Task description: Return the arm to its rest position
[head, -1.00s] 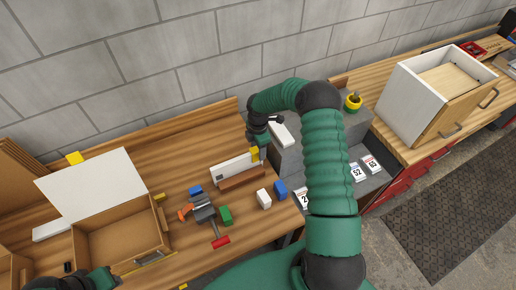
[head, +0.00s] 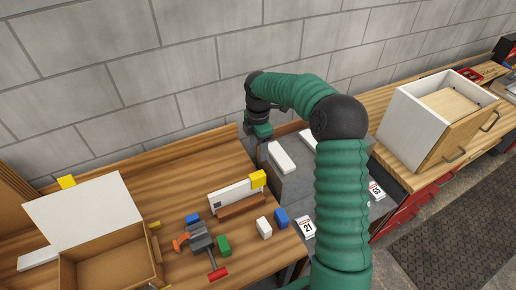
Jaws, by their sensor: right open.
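My right arm comes in from the lower right and bends over to the left. Its gripper (head: 262,132) is open, by the back edge of the wooden table (head: 160,190), near the grey stand. Nothing shows in it. It is apart from the white board (head: 228,194), which stands upright in a brown wooden holder (head: 241,207). A yellow block (head: 258,178) is at the board's right end. A white bar (head: 282,157) lies on the grey stand (head: 283,187) below the gripper in the picture. My left gripper is not in view.
A toy vise (head: 200,238), a green block (head: 223,245), a blue block (head: 281,216) and a white block (head: 264,228) lie in front. An open box (head: 110,262) stands left. A white cabinet (head: 412,125) stands right. A brick wall (head: 200,60) closes the back.

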